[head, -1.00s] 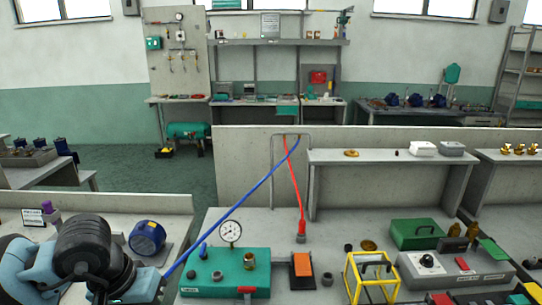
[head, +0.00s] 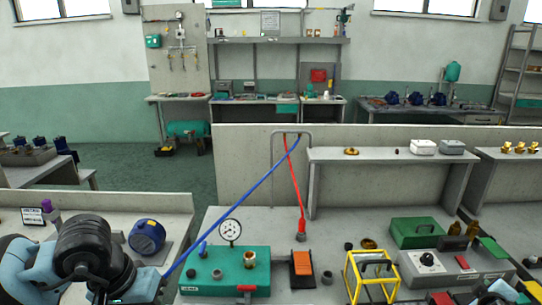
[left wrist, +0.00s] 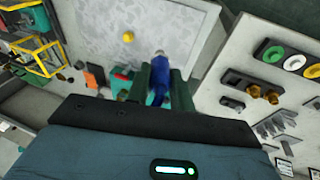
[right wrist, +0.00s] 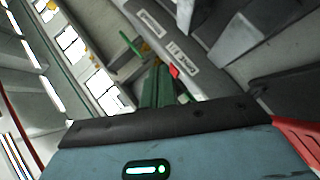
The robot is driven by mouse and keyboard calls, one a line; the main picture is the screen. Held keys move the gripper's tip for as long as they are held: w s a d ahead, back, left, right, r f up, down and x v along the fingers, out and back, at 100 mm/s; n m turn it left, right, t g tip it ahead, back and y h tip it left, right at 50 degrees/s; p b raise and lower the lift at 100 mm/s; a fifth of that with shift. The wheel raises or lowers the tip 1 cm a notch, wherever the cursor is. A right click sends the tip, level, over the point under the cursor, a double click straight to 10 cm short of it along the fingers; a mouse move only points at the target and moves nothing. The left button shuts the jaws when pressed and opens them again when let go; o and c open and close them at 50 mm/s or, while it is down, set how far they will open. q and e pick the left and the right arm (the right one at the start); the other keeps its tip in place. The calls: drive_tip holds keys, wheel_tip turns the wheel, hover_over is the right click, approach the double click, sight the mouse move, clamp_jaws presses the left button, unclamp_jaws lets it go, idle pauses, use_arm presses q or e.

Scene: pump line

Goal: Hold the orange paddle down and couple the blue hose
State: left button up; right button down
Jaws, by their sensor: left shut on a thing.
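The blue hose (head: 235,207) runs from the grey hoop down left to my left gripper (left wrist: 165,85). In the left wrist view its blue end (left wrist: 158,92) lies between the green fingers, which are shut on it. The orange paddle (head: 302,263) sits on a dark base right of a teal box (head: 225,284). The box carries a gauge (head: 230,231), a brass fitting (head: 249,258), a grey fitting (head: 217,274) and a red part at its front. My right gripper (right wrist: 157,85) has its green fingers together, with nothing visible between them, low at the right, away from the paddle.
A red hose (head: 295,185) hangs from the hoop (head: 274,165) to the bench behind the paddle. A yellow frame (head: 348,275), a green case (head: 416,233) and a grey control box (head: 410,262) stand to the right. A blue motor-like part (head: 147,237) is at the left.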

use_arm(q)
drive_tip(key=shift+f, duration=0.1)
use_arm(e)
drive_tip(key=w+a+r+n+t+y, duration=0.1)
drive_tip(key=w+a+r+n+y, duration=0.25)
drive_tip(key=a, duration=0.55)
drive_tip(key=w+a+r+n+t+y, duration=0.1)
drive_tip(key=w+a+r+n, duration=0.1)
drive_tip(key=w+a+r, duration=0.5)
drive_tip(key=w+a+r+n+t+y, duration=0.1)
drive_tip(key=w+a+n+y, duration=0.2)
drive_tip(key=a, duration=0.8)
drive_tip(key=a+f+n+g+y, duration=0.1)
drive_tip(key=a+f+g+y, duration=0.2)
drive_tip(key=a, duration=0.8)
drive_tip(key=a+f+n+g+y, duration=0.2)
drive_tip(key=a+g, duration=0.3)
drive_tip(key=a, duration=0.5)
drive_tip(key=shift+h, duration=0.25)
drive_tip(key=shift+w+a+f, duration=0.1)
drive_tip(key=shift+w+f, duration=0.1)
drive_tip(key=shift+f, duration=1.55)
drive_tip(key=shift+w+f, duration=0.15)
drive_tip(key=shift+f, duration=1.55)
use_arm(q)
drive_tip(key=shift+f, duration=0.15)
use_arm(e)
drive_tip(key=shift+f, duration=0.1)
